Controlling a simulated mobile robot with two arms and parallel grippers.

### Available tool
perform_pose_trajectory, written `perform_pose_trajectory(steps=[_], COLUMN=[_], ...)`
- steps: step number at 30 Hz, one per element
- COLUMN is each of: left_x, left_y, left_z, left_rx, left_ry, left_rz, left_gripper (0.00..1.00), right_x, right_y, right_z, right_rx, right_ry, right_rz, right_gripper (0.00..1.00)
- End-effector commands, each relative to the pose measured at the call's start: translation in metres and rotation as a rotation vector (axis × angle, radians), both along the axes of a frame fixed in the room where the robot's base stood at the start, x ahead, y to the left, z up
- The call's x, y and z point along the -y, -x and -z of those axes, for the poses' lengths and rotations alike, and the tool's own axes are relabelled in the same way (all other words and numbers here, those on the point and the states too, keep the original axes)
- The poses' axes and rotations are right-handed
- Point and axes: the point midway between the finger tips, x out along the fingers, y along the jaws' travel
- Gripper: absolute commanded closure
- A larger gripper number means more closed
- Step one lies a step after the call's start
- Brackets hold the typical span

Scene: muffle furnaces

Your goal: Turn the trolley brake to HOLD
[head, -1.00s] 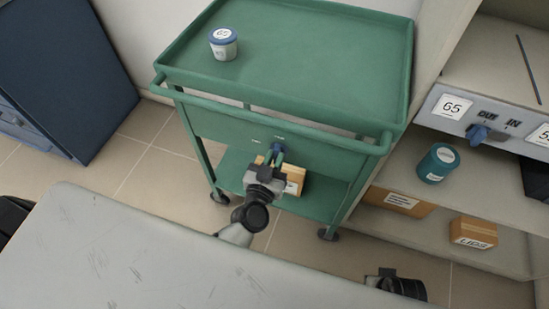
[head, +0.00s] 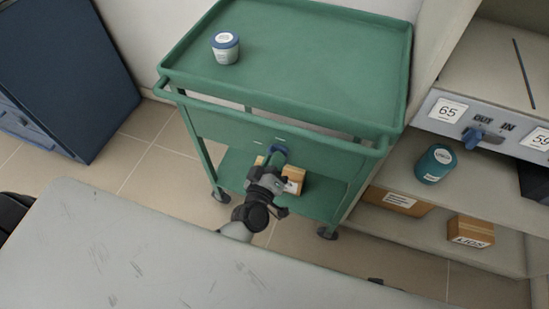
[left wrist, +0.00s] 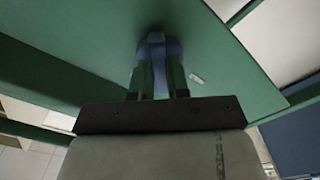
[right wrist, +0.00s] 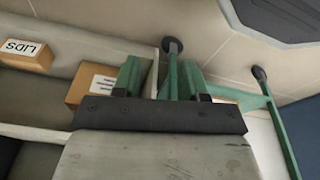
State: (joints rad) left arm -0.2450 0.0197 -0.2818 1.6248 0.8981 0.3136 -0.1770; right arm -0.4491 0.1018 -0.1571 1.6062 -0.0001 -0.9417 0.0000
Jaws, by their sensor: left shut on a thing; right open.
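The green trolley (head: 335,147) stands ahead of me. Its blue brake knob (head: 279,151) sits on the front panel below the push rail, with two small white marks above it, too small to read. My left gripper (head: 275,161) is shut on the knob. In the left wrist view, the fingers (left wrist: 156,82) lie on either side of the blue knob (left wrist: 154,50), and one white mark shows to the right. The knob's exact pointing is partly hidden. My right gripper (right wrist: 160,80) is open and empty, low near the trolley's legs and wheels.
A lidded white and blue tub (head: 225,48) stands on the trolley top. At right, a shelf unit holds a teal jar (head: 435,164), a LIDS box (head: 471,231) and an OUT/IN knob (head: 476,135). A grey worktop (head: 150,250) fills the foreground.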

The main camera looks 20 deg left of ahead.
Motion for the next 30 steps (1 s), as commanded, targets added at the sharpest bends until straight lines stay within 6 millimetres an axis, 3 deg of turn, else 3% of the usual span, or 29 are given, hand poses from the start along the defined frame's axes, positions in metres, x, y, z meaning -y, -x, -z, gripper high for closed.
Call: perform_pose_trajectory(steps=[18,30], left_x=[-0.001,-0.001], left_y=[0.0,0.0], left_z=[0.002,0.003], left_rx=[-0.019,-0.028], left_ry=[0.567,0.789], left_rz=[0.0,-0.001], left_gripper=[1.0,1.0], right_x=[-0.001,-0.003], right_y=[-0.004,-0.01], right_z=[-0.005,-0.021], right_rx=[0.004,0.014], right_ry=[-0.002,-0.003], right_rz=[0.0,0.003], right_gripper=[0.57,0.57])
